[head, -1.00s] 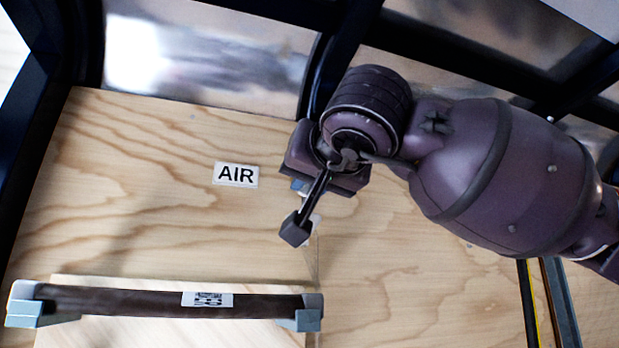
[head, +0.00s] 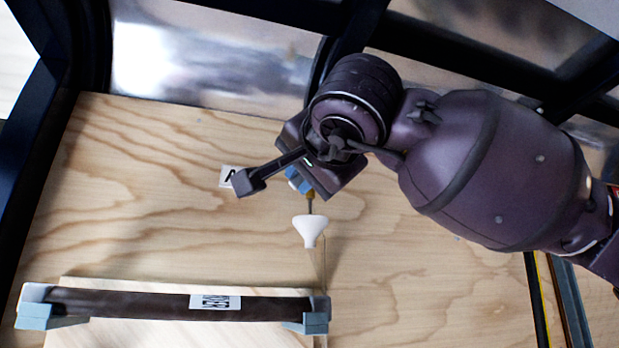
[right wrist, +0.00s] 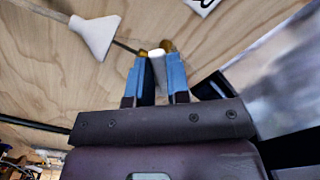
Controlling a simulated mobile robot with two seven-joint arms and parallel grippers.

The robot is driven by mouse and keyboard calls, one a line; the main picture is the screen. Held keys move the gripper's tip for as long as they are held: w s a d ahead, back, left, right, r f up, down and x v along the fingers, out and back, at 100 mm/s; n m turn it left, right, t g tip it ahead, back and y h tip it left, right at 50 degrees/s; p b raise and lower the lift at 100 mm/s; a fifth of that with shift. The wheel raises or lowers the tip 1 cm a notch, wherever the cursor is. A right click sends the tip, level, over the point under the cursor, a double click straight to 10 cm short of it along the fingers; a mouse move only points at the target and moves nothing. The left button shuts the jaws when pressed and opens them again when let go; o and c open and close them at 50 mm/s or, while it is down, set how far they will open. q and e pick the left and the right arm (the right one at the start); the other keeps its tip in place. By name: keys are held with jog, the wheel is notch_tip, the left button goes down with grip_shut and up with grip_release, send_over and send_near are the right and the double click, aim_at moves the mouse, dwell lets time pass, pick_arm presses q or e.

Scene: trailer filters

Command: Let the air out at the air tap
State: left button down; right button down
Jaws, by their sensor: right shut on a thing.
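The air tap shows as a small brass piece (head: 310,195) on the plywood wall, just below my right gripper (head: 299,182). In the right wrist view the brass of the tap (right wrist: 168,46) sits at the tips of my right gripper (right wrist: 160,72). Its two blue fingers are shut on a small white piece (right wrist: 156,60), which looks like the tap's handle. A white cone-shaped outlet (head: 311,230) hangs below the tap on a thin rod; it also shows in the right wrist view (right wrist: 95,36). The AIR label (head: 227,178) is mostly hidden by my gripper. My left gripper is out of view.
A dark bar (head: 150,303) with grey-blue end brackets and a white label runs across the lower left. A dark frame (head: 345,60) and shiny panels (head: 205,55) lie above the plywood. The plywood (head: 140,220) left of the tap is clear.

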jog(key=shift+s+a+r+m, duration=0.15)
jog(key=shift+r+m, duration=0.25)
jog(key=shift+m, duration=1.05)
jog(key=shift+w+a+r+m, duration=0.15)
jog(key=shift+r+m, duration=0.25)
jog(key=shift+m, duration=1.1)
jog(key=shift+s+a+r+m, duration=0.15)
jog(key=shift+r+m, duration=0.25)
jog(key=shift+m, duration=1.05)
jog(key=c, duration=1.1)
grip_release()
jog(key=shift+s, duration=0.1)
jog(key=b+v, duration=0.1)
jog(key=v, duration=0.9)
jog(key=shift+s+d+r, duration=0.1)
jog(key=shift+s+d, duration=0.05)
jog(key=shift+s, duration=0.2)
